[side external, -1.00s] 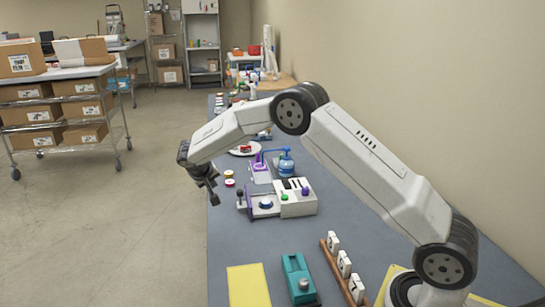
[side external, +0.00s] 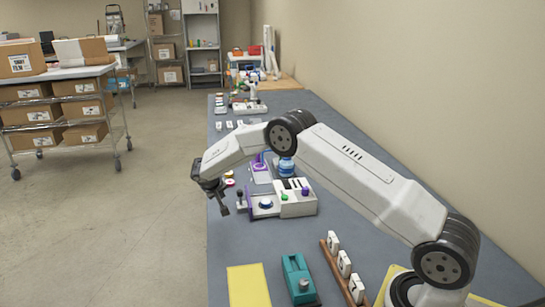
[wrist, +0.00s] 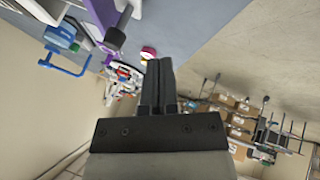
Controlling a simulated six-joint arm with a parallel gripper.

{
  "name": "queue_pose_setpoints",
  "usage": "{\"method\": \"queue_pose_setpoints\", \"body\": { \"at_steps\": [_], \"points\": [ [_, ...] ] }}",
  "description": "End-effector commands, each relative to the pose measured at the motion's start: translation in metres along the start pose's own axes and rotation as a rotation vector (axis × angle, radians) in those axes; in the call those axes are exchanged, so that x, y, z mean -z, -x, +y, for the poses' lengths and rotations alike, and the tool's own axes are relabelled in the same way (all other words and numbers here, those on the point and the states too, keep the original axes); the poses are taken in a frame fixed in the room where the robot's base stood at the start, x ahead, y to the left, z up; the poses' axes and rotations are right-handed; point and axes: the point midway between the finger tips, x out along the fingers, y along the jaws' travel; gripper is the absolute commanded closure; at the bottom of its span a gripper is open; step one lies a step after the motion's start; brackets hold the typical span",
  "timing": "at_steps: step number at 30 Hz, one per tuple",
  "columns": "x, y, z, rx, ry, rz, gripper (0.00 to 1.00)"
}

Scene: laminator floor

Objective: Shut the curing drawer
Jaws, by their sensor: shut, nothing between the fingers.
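A white unit (side external: 297,204) with dark slots and green and purple knobs stands on the bench in the side view. My gripper (side external: 223,209) is shut and empty, low at the bench's left edge, just left of the drawer's end. Contact cannot be told. In the wrist view my gripper (wrist: 160,65) has its fingers together; a purple part (wrist: 103,18) with a dark knob (wrist: 115,38) is at upper left.
A blue device (side external: 286,166) and a purple stand (side external: 260,172) are behind the unit, partly hidden by my arm. A teal device (side external: 298,280), a yellow sheet (side external: 247,286) and a wooden rack (side external: 341,270) with white tags are in front. Open floor (side external: 110,230) lies left.

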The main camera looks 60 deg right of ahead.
Motion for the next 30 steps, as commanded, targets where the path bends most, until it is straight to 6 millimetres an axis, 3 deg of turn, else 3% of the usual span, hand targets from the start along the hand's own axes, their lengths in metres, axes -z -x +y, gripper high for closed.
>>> {"method": "queue_pose_setpoints", "body": {
  "at_steps": [3, 12, 30],
  "points": [
    [0.000, -0.015, 0.006, -0.002, -0.003, -0.002, 1.00],
    [-0.001, -0.029, 0.030, 0.001, -0.001, 0.000, 1.00],
    [-0.003, -0.032, 0.038, 0.000, -0.001, -0.001, 1.00]
  ]
}}
